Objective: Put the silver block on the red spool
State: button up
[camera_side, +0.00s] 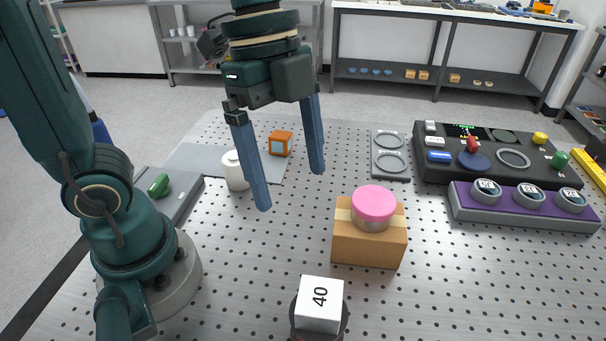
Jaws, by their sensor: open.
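A cardboard box (368,248) carries a pink-topped round tin (374,204). A white cylinder (236,172) and an orange cube (281,144) stand behind my gripper. A dark control panel (440,170) and a purple strip with dials (522,207) fill the right. The table's front right is clear.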

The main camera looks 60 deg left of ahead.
jog(key=s+a+f+n+t+y, duration=0.2)
jog(key=a+n+t, duration=0.3)
jog(key=n, duration=1)
jog(key=shift+s+a+f+n+y, duration=0.3)
jog(key=shift+s+a+f+n, duration=0.1)
jog(key=shift+a, duration=0.8)
